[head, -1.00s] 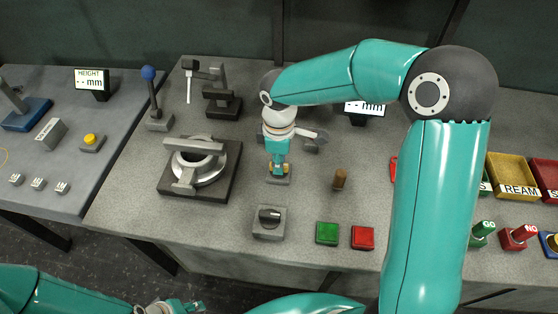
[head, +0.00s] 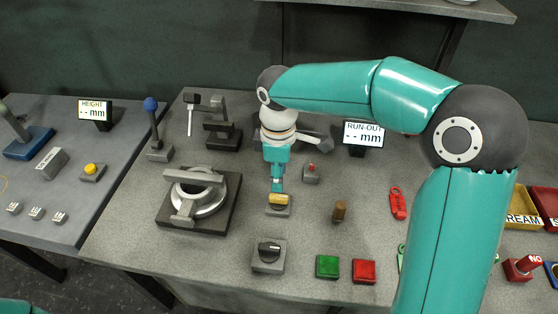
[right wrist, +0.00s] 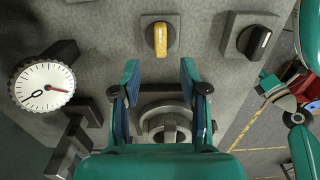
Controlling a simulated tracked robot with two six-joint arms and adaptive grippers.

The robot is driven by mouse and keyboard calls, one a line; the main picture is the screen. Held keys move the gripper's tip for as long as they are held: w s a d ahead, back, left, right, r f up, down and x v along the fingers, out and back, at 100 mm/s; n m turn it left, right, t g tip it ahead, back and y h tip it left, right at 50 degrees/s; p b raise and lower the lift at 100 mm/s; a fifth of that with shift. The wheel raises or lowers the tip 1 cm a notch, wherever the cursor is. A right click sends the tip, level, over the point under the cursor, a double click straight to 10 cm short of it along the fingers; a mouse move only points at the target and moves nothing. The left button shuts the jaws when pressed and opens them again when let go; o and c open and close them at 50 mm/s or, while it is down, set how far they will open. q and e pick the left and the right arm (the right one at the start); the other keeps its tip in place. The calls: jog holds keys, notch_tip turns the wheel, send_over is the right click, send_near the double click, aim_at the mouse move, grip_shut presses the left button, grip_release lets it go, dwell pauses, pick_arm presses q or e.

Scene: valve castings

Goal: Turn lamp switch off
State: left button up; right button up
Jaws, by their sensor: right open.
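Two rotary switches stand on the bench. One has a yellow knob (head: 279,199) on a grey base, the other a black knob (head: 268,249) with a white mark, nearer the front edge. Which is the lamp switch, I cannot tell. My right gripper (head: 277,184) points down just behind the yellow knob. In the right wrist view its open, empty fingers (right wrist: 160,76) stand apart, and the yellow knob (right wrist: 160,39) lies beyond the gap between them. The black knob (right wrist: 254,41) is to its right. Part of my left arm and gripper (right wrist: 272,86) shows at the right there.
A wooden peg (head: 339,211), a green button (head: 327,266) and a red button (head: 364,271) are to the right. A casting fixture (head: 200,196) is to the left.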

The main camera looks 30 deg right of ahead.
jog(key=shift+r, duration=2.15)
